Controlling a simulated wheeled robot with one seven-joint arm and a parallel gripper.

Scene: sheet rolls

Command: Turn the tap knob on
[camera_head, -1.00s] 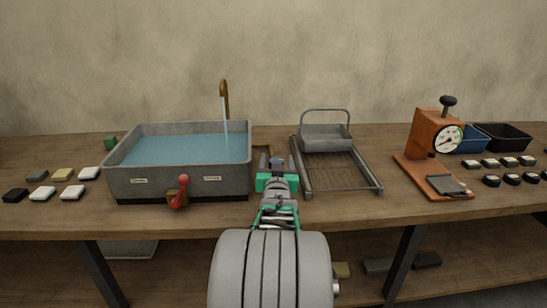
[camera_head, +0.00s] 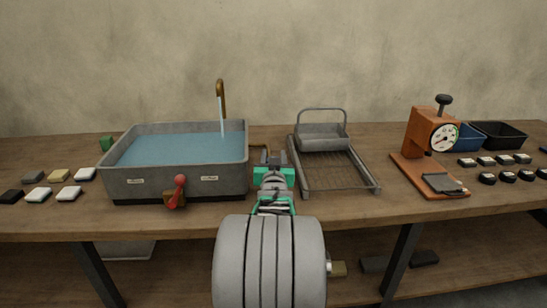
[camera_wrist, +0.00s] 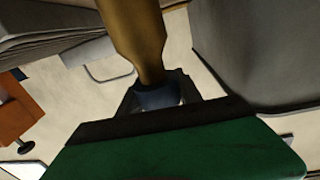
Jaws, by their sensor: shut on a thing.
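The tap spout (camera_head: 221,98) is a brown curved pipe behind the sink, with a pale stream of water falling from it. The grey sink (camera_head: 126,190) holds blue water. In the wrist view a brown post (camera_wrist: 137,35) ends in a dark blue knob (camera_wrist: 158,97). My gripper (camera_wrist: 157,100) is shut on this knob, with a finger at each side. In the head view my gripper (camera_head: 271,158) is just right of the sink. It hides the knob there; only a bit of the brown post (camera_head: 284,158) shows beside it.
A red lever (camera_head: 179,187) sits on the sink front. A grey wire rack (camera_head: 336,172) stands close on the right of my gripper. An orange press with a dial (camera_head: 417,135) is farther right. Small blocks (camera_head: 59,176) lie left of the sink.

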